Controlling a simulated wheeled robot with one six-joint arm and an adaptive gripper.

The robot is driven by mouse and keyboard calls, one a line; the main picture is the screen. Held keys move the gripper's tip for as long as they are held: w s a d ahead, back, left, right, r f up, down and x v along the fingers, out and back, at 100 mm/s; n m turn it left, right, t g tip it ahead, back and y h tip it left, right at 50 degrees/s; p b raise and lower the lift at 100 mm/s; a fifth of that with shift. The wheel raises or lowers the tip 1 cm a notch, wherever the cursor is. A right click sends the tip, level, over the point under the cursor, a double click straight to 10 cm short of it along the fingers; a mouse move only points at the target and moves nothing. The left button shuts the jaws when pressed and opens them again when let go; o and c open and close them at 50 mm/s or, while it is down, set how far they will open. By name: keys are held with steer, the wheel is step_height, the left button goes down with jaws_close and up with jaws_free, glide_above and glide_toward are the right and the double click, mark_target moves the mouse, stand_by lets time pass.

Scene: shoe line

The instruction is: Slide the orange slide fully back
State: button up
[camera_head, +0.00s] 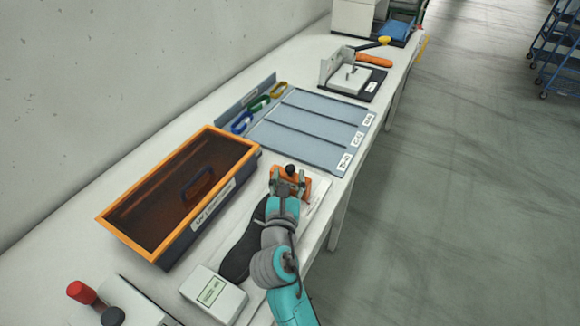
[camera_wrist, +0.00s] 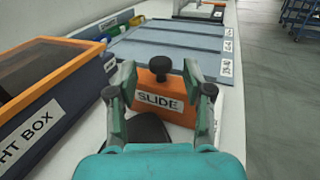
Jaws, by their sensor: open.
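The orange slide (camera_wrist: 172,107) is an upright orange block with a white SLIDE label and a black round knob (camera_wrist: 160,65) on top. In the head view the orange slide (camera_head: 307,188) sits on a pale base plate near the table's front edge, partly hidden by my gripper (camera_head: 290,183). In the wrist view my gripper (camera_wrist: 166,80) is open, with one finger on each side of the label and knob. Whether the fingers touch the slide I cannot tell. A dark shoe sole (camera_head: 243,248) lies beside my arm, its tip showing just before the slide.
The orange-rimmed UV light box (camera_head: 128,239) stands to the left. A blue-grey panel (camera_head: 330,152) with lanes and coloured loops lies beyond the slide. A white device with a display (camera_head: 228,304) is nearer. Open floor lies to the right.

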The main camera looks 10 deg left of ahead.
mark_target(290, 171)
steer(key=shift+w+a, duration=0.1)
steer(key=shift+w, duration=1.8)
steer(key=shift+c, duration=0.3)
jaws_close()
steer(key=shift+w, duration=0.1)
